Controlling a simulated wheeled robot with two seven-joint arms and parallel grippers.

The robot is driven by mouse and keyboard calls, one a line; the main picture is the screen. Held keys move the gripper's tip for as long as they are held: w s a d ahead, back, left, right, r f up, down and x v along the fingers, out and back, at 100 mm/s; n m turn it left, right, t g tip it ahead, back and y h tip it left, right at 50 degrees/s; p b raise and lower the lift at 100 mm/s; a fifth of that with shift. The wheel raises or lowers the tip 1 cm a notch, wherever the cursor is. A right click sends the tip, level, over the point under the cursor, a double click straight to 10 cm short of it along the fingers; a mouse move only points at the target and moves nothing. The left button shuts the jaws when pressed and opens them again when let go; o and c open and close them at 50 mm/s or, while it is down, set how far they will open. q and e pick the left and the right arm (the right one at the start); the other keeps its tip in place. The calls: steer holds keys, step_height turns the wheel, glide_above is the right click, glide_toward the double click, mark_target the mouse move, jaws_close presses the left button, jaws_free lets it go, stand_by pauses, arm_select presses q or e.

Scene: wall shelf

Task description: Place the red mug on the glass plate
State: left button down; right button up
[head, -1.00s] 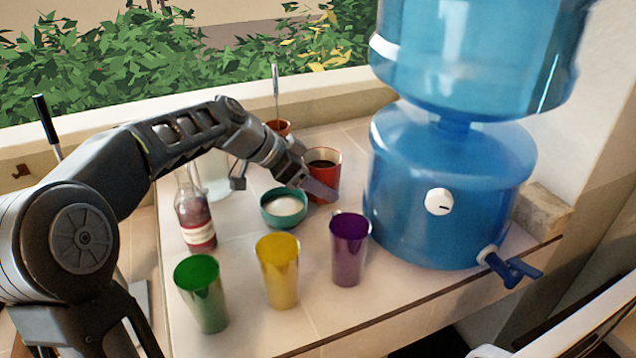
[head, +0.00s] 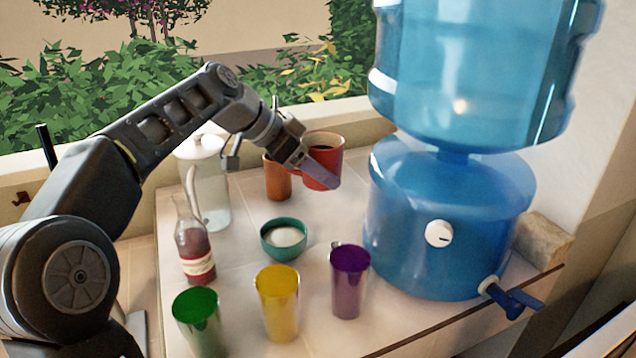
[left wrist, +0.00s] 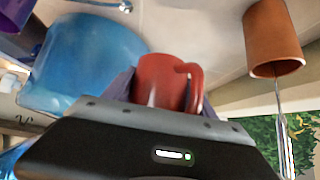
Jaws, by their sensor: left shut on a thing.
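The red mug (head: 325,150) with dark contents is held by my left gripper (head: 318,172), above the counter behind the teal bowl. The mug looks upright in the head view. In the left wrist view the red mug (left wrist: 165,82) sits between the two fingers, its handle toward the right finger. My left gripper is shut on it. I cannot make out a glass plate in either view. My right gripper is not in view.
A teal bowl (head: 284,240), green cup (head: 198,322), yellow cup (head: 278,305), purple cup (head: 349,285), bottle (head: 195,245) and glass pitcher (head: 208,175) stand on the counter. An orange-brown cup (head: 277,180) is left of the mug. A blue water dispenser (head: 450,215) is at right.

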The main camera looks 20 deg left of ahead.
mark_target(318, 133)
arm_select(q)
steer(key=shift+r+p, duration=0.35)
steer(key=shift+r, duration=3.15)
